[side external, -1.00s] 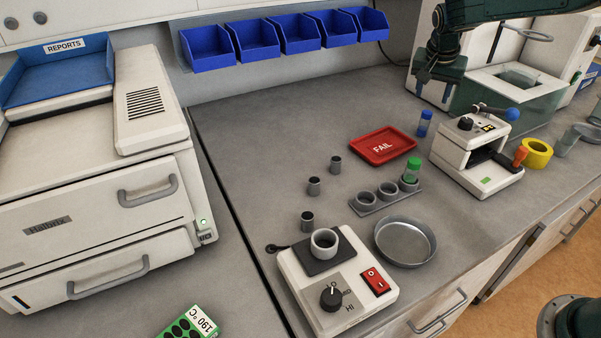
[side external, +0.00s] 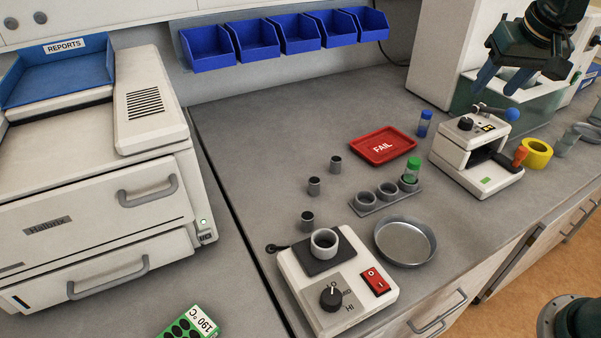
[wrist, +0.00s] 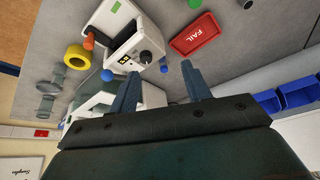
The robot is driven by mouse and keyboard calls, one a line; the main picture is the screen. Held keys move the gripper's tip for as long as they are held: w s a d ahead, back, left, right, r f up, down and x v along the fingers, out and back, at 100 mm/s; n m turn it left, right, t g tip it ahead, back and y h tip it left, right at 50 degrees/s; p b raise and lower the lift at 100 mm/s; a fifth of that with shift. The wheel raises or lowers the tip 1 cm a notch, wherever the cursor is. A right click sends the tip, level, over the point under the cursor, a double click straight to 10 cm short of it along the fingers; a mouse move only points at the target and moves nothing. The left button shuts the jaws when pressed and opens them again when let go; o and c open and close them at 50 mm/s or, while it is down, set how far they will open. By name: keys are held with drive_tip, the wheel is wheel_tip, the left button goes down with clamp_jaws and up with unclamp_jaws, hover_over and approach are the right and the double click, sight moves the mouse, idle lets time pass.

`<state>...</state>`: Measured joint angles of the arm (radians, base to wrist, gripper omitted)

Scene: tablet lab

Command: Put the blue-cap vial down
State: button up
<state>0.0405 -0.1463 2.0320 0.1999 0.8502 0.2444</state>
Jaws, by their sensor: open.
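The blue-cap vial (side external: 425,123) stands upright on the grey bench, just right of the red FAIL tray (side external: 384,147) and apart from it. My gripper (side external: 497,84) is open and empty, in the air above the white press-like device, up and to the right of the vial in the side view. The wrist view shows both fingers (wrist: 163,92) spread with nothing between them.
A white device (side external: 478,155) with a blue-knobbed lever stands right of the vial. A green-cap vial (side external: 411,170) sits in a grey holder (side external: 370,208). A yellow tape roll (side external: 537,153) is at right. A metal dish (side external: 405,242) and hotplate (side external: 338,280) are in front. The bench behind the tray is clear.

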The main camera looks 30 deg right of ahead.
drive_tip(key=s+a+f+n+y, duration=0.1)
drive_tip(key=s+a+n, duration=0.1)
drive_tip(key=s, duration=0.7)
drive_tip(key=s+a+f+n+t, duration=0.1)
drive_tip(key=s+a+f+n, duration=0.1)
drive_tip(key=s, duration=0.6)
drive_tip(key=shift+s+a+n+y, duration=0.35)
drive_tip(key=shift+a+n+y, duration=0.05)
drive_tip(key=shift+a+n, duration=0.25)
